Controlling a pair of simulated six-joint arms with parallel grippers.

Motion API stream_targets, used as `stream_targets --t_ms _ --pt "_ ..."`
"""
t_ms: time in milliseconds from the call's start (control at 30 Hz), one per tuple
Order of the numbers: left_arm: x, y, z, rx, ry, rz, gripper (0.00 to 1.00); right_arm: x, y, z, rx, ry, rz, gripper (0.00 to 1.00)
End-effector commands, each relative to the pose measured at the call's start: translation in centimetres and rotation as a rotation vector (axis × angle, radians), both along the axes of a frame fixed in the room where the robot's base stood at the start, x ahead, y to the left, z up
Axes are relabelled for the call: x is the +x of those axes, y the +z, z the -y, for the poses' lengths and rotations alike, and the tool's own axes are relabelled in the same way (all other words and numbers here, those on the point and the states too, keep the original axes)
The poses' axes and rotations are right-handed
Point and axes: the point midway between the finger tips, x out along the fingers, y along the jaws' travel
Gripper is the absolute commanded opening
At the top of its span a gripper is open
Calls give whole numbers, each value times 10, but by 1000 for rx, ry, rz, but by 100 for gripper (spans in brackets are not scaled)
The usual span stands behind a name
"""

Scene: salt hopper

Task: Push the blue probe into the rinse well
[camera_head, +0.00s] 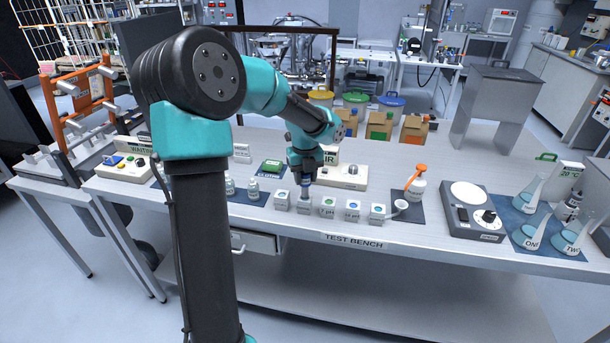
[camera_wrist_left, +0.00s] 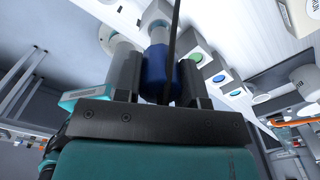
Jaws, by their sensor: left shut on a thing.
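My left gripper (camera_head: 306,182) is shut on the blue probe (camera_head: 305,192), pointing down over the row of small pale well blocks. In the left wrist view, the blue probe (camera_wrist_left: 157,72) sits between the two dark fingers of the gripper (camera_wrist_left: 158,88). Which one is the rinse well is not legible. My right gripper is not in view.
Small bottles (camera_head: 253,190) stand to the left. A white control box (camera_head: 345,176) is behind. A hotplate (camera_head: 472,209) and flasks (camera_head: 527,233) are at the right.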

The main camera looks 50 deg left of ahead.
Motion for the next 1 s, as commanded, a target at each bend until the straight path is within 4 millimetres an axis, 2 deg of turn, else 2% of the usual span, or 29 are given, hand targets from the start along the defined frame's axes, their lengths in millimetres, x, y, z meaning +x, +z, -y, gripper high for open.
stream_targets --t_ms 1000 --pt "0 -16 0 1 0 0 3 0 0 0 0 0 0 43"
